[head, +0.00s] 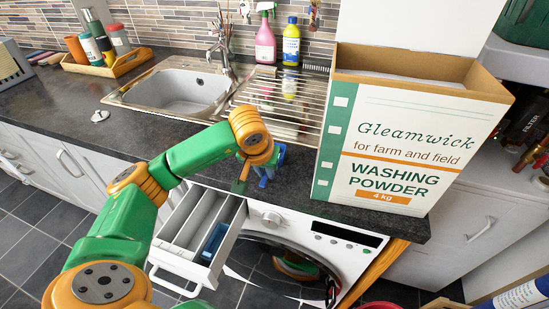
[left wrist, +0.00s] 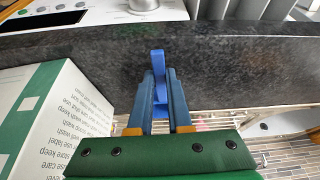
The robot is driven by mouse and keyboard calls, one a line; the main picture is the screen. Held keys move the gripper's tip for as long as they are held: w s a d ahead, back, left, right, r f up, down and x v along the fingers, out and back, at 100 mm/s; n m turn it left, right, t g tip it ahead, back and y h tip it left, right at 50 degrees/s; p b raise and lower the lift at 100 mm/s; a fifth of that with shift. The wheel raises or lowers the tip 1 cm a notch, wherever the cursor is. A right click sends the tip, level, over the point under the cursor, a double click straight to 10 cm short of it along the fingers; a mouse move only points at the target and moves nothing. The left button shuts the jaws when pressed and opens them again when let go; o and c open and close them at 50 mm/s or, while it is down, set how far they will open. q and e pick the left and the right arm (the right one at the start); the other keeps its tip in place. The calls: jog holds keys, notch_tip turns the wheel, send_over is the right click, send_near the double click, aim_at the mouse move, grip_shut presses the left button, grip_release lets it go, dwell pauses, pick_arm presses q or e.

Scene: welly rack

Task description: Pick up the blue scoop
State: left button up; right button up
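The blue scoop (left wrist: 158,62) shows in the left wrist view as a bright blue upright piece between the dark blue fingertips, over the dark worktop. My left gripper (left wrist: 160,88) has its fingers close together, one on each side of the scoop, and looks shut on it. In the head view my left gripper (head: 264,172) points down at the worktop's front edge, left of the washing powder box. Blue parts show there, but the wrist hides much of them and I cannot separate scoop from fingers. My right gripper is not in view.
The tall washing powder box (head: 400,135) stands open-topped just right of the gripper. Below, the washing machine's drawer (head: 200,225) is pulled out, with a blue insert (head: 215,240). The sink (head: 180,92) and drainer lie behind.

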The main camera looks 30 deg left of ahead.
pick_arm(q)
jog(key=shift+s, duration=0.1)
grip_shut()
